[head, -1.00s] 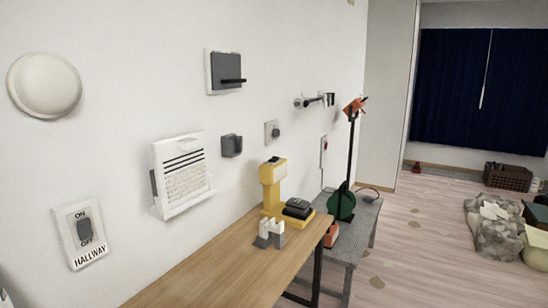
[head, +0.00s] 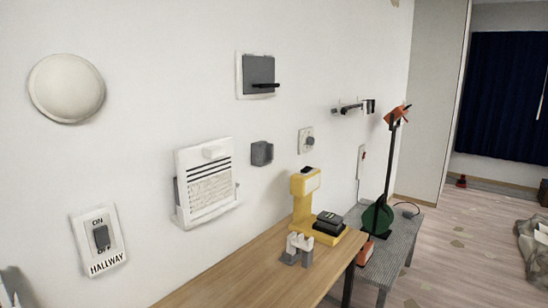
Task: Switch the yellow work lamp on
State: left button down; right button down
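The yellow work lamp (head: 304,200) stands upright on the wooden table near its far right end. Its boxy head has a pale front panel and a small dark piece on top. A black block (head: 328,223) sits on its yellow base. I cannot tell whether the lamp is lit. A grey piece at the bottom left corner looks like part of my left gripper (head: 14,286), cut off by the frame and far from the lamp. My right gripper is not in view.
A small white and grey stand (head: 297,249) is in front of the lamp on the wooden table (head: 232,272). A hallway switch (head: 100,241) and a paper holder (head: 207,183) are on the wall.

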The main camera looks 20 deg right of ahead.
aim_at(307, 169)
jog(key=i+l+u, duration=0.1)
jog(key=l, duration=0.3)
jog(key=i+l, duration=0.2)
jog(key=l, duration=0.2)
jog(key=i+l+u, duration=0.15)
jog(key=l, duration=0.25)
jog(key=i+l+u, duration=0.1)
jog(key=l, duration=0.35)
jog(key=i+l, duration=0.15)
jog(key=l, duration=0.3)
jog(key=i+l+u, duration=0.15)
jog(key=l, duration=0.25)
